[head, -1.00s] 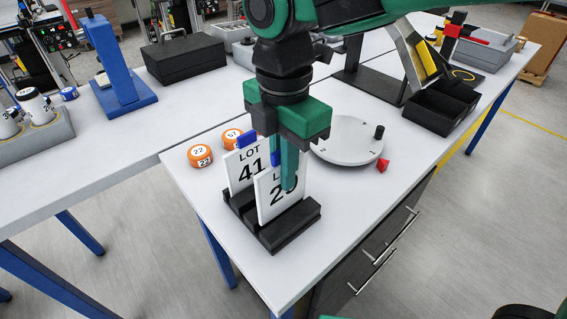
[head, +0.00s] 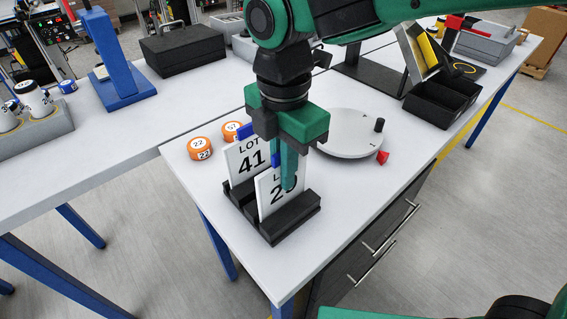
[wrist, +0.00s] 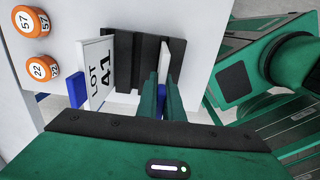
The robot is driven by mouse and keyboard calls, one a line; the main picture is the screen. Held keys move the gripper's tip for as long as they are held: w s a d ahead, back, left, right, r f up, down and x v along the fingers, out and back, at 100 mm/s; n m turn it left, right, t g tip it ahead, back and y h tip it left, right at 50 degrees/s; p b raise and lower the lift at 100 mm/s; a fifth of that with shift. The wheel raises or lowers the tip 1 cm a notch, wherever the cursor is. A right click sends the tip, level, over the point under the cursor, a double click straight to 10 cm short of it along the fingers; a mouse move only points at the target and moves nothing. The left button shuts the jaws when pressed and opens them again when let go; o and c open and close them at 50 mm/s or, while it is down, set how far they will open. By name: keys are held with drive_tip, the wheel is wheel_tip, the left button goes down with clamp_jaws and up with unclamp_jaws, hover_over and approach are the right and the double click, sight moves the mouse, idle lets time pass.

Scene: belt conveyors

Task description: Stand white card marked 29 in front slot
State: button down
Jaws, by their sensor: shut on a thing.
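The white card marked 29 (head: 266,194) stands upright at the front of the black slotted holder (head: 296,218), its lower edge at the front slot. My gripper (head: 287,180) is shut on this card's upper part, and a finger covers part of its lettering. In the wrist view the card (wrist: 174,62) shows edge-on beside my fingers (wrist: 161,90). Another white card, marked LOT 41 (head: 246,162), stands behind it in the holder. Whether card 29 is fully seated cannot be told.
Two orange round pieces marked 22 (head: 199,149) and 57 (head: 232,131) lie left of the holder. A grey disc (head: 350,135) with a black knob and a red piece (head: 382,157) are to the right. Free tabletop lies in front of the holder.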

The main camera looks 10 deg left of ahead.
drive_tip(key=shift+f, duration=0.15)
drive_tip(key=c, duration=1.8)
unclamp_jaws()
wheel_tip(320, 180, up, 11)
drive_tip(key=shift+f, duration=0.1)
